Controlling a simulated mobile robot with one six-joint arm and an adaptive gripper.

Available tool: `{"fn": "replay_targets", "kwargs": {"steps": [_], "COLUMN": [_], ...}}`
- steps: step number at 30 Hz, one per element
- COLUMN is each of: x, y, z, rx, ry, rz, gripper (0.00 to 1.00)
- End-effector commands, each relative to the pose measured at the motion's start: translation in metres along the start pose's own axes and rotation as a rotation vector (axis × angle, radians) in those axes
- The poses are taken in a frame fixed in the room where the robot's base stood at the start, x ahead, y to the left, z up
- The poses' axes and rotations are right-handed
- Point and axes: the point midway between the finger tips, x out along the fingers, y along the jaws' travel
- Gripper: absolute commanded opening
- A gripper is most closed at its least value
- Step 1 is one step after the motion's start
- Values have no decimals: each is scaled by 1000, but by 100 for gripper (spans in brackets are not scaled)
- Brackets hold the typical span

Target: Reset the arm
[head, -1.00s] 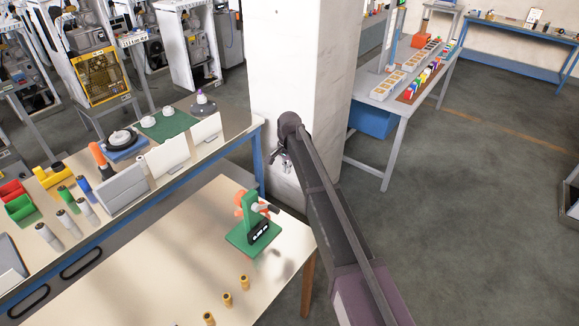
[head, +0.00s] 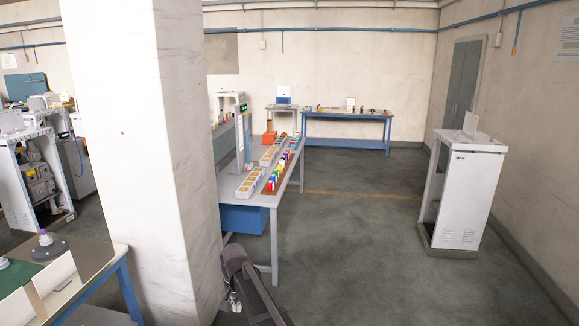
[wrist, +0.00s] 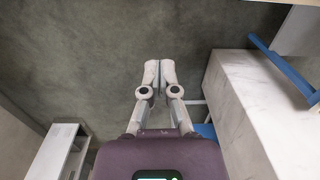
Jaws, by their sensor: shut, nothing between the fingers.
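My gripper shows in the wrist view (wrist: 152,72) with its two grey fingertips together and nothing between them. It points toward bare grey floor. In the head view my gripper (head: 235,302) is small and low in the picture, beside the lower part of the white pillar (head: 130,150). My dark arm runs from there to the bottom edge. The fingers are too small in the head view to make out well.
A grey table (head: 262,197) with trays and coloured items stands beyond the pillar. A white cabinet (head: 465,200) stands at the right. A blue bench (head: 350,118) is at the back wall. Open floor (head: 345,250) lies between the table and cabinet. A bench edge (head: 120,252) is at lower left.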

Motion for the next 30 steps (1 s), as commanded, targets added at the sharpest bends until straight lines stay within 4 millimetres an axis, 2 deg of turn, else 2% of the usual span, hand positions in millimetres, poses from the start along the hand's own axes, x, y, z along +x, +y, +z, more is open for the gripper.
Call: {"fn": "replay_targets", "kwargs": {"steps": [1, 3, 11, 18, 24, 30], "x": [8, 13, 32, 50, 63, 70], "y": [29, 59, 165, 253, 312, 344], "z": [6, 8, 29, 63, 96, 116], "rx": [0, -7, -36, -64, -85, -102], "ry": [2, 5, 13, 20, 24, 25], "rz": [1, 2, 7, 15, 22, 26], "gripper": [0, 0, 0, 0, 0, 0]}}
